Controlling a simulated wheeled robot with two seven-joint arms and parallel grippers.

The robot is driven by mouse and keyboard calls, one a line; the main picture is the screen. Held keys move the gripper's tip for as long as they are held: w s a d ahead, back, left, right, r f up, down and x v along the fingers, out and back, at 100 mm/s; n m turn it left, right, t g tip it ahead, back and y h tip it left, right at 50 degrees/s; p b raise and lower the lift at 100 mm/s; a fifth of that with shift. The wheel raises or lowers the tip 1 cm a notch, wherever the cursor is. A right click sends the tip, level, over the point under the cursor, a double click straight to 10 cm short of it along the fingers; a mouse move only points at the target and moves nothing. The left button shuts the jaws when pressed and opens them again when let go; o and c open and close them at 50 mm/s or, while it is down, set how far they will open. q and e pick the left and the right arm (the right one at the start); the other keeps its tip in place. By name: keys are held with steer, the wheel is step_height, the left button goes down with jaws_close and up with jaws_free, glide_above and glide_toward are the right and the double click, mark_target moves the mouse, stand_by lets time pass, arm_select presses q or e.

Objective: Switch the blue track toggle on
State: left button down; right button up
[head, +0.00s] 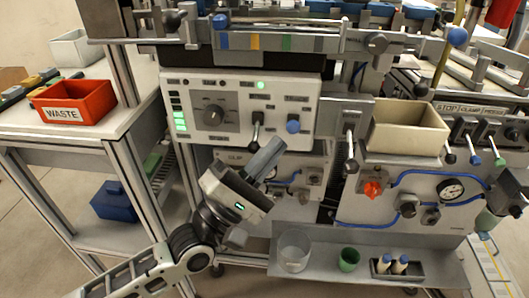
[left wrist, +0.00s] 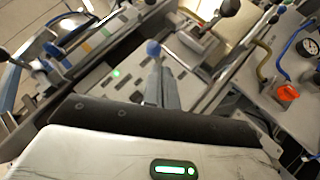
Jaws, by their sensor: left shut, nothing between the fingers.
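The blue-tipped toggle (head: 293,125) is on the right part of the white control panel (head: 230,140), beside a black-tipped lever (head: 256,119). In the left wrist view, the blue ball tip (left wrist: 153,47) shows just beyond my fingertips. I cannot tell which way the toggle is set. My left gripper (head: 273,147) is shut and empty, a little below and left of the blue tip in the head view. In the left wrist view its fingers (left wrist: 157,75) point toward the tip. I cannot tell whether they touch it. My right gripper is not in view.
The panel also has a large dark dial (head: 213,116) and lit green bars. A beige bin (head: 408,128) stands to the right, above a red knob (head: 372,188) and a gauge. A rail assembly crosses above the panel. A red WASTE bin (head: 73,101) is at left.

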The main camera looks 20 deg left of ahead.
arm_select(q)
steer(key=b+v, duration=0.2)
steer(key=v, duration=1.4)
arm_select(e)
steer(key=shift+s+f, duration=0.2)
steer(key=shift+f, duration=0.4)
arm_select(q)
steer(key=shift+d, duration=0.1)
steer(key=d+f+m+g+y+p, duration=0.3)
steer(key=f+m+g+y+p, duration=0.1)
steer(key=m, duration=0.5)
steer(key=w+d+f+m+g+y+p, duration=0.1)
steer(key=d+f+m+g+y+p, duration=0.2)
steer(key=f+m+g, duration=0.4)
steer(key=shift+d+f+m+y+p, duration=0.2)
steer(key=shift+d+m+y+p, duration=0.25)
steer(key=shift+m+p, duration=0.5)
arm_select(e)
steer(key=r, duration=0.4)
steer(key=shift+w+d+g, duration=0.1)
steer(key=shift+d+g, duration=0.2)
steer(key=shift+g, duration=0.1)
